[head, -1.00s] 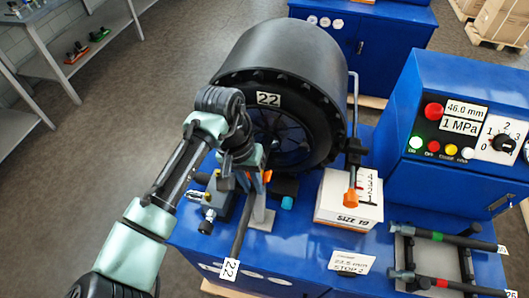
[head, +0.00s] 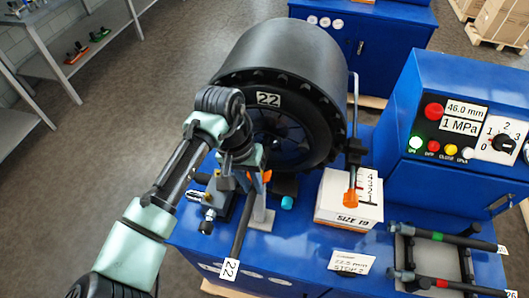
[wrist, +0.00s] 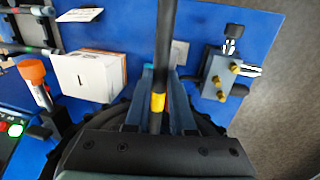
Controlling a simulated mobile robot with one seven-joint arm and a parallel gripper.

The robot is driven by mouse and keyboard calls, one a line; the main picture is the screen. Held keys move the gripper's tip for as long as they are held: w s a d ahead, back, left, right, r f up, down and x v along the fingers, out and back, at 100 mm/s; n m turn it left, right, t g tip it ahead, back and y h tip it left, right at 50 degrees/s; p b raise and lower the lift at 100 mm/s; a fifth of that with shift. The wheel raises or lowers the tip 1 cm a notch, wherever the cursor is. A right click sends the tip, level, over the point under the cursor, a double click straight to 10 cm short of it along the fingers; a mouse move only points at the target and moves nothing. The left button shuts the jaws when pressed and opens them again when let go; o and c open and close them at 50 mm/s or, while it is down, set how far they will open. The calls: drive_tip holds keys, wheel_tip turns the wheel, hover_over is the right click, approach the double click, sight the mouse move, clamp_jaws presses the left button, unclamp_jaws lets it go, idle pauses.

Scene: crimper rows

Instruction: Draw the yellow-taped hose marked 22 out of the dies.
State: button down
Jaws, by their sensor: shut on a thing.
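The black hose (head: 240,232) carries a white tag marked 22 (head: 229,269) on its near, lower end, which hangs over the bench front. In the wrist view the hose (wrist: 165,45) runs up the picture, with a yellow tape band (wrist: 157,102) between my fingers. My gripper (head: 250,180) is shut on the hose in front of the crimper's round head (head: 290,60), also marked 22. The gripper shows in the wrist view too (wrist: 160,110). The dies (head: 283,138) sit inside the dark ring. My arm and gripper hide the hose's far end, so I cannot see whether it is within them.
A white box marked SIZE 19 (head: 345,205) and an orange-tipped upright rod (head: 351,175) stand right of the hose. A brass-fitted block (head: 205,197) is at left. Further right are a control cabinet (head: 455,130) and a rack with hoses (head: 440,260).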

sight(245, 216)
drive_tip(key=shift+r+p, duration=0.55)
drive_tip(key=shift+p, duration=0.1)
idle(0.3)
drive_tip(key=shift+s+a+r+p, duration=0.1)
drive_tip(key=shift+s+a+p, duration=0.1)
drive_tip(key=shift+s+p, duration=0.35)
drive_tip(key=shift+s+a+p, duration=0.15)
drive_tip(key=shift+s+p, duration=0.3)
drive_tip(key=shift+s, duration=0.15)
drive_tip(key=shift+s+a+p, duration=0.25)
drive_tip(key=shift+s+p, duration=0.15)
drive_tip(key=shift+s, duration=0.35)
drive_tip(key=shift+s+a+p, duration=0.2)
drive_tip(key=shift+s+p, duration=0.2)
drive_tip(key=shift+s, duration=0.3)
drive_tip(key=shift+s+a+p, duration=0.25)
drive_tip(key=shift+s+p, duration=0.15)
drive_tip(key=shift+s, duration=0.35)
drive_tip(key=shift+r+p, duration=1.8)
drive_tip(key=shift+r, duration=1.6)
drive_tip(key=shift+f, duration=0.1)
